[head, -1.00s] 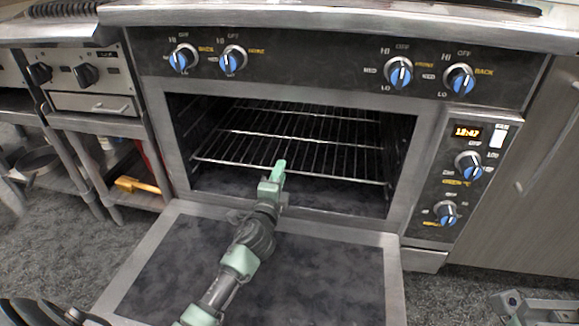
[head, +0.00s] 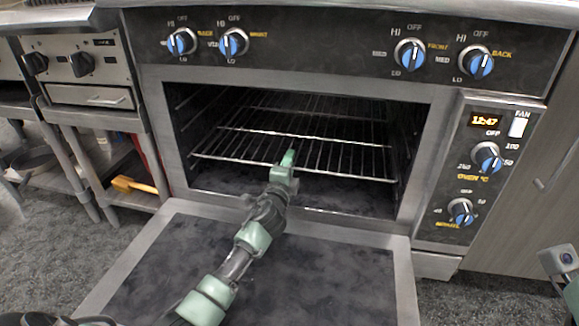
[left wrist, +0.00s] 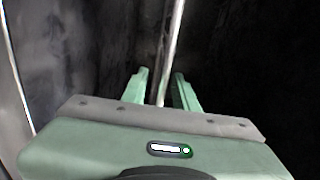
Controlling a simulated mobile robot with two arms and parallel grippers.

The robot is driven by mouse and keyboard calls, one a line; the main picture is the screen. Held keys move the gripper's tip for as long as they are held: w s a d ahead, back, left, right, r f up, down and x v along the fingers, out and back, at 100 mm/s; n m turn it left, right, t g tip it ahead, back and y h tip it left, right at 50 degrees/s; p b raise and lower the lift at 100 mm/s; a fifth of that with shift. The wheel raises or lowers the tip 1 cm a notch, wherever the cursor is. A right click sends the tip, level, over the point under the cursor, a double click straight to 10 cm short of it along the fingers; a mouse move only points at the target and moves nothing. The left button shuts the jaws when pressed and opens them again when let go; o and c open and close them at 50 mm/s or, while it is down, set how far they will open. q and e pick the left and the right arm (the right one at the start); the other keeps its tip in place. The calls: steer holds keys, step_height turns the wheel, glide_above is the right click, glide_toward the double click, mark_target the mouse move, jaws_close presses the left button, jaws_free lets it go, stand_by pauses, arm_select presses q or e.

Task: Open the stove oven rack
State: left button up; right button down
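The oven rack (head: 330,158), a silver wire grid, sits inside the open oven below a second, higher rack. My left gripper (head: 288,160) reaches over the lowered oven door (head: 330,265) to the rack's front bar, near its middle. In the left wrist view, the rack's bright rod (left wrist: 172,45) runs between the two green fingers of my left gripper (left wrist: 160,78). The fingers are apart, with gaps beside the rod. The fingers of my right gripper do not show; only a part of my right arm is at the right edge of the head view.
The control panel with blue knobs (head: 233,42) runs above the oven opening. The oven's side walls leave free room left and right of my left gripper. A metal shelf unit (head: 75,118) stands at the left and a grey cabinet (head: 530,205) at the right.

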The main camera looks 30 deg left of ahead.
arm_select(q)
jaws_close()
stand_by(1.5)
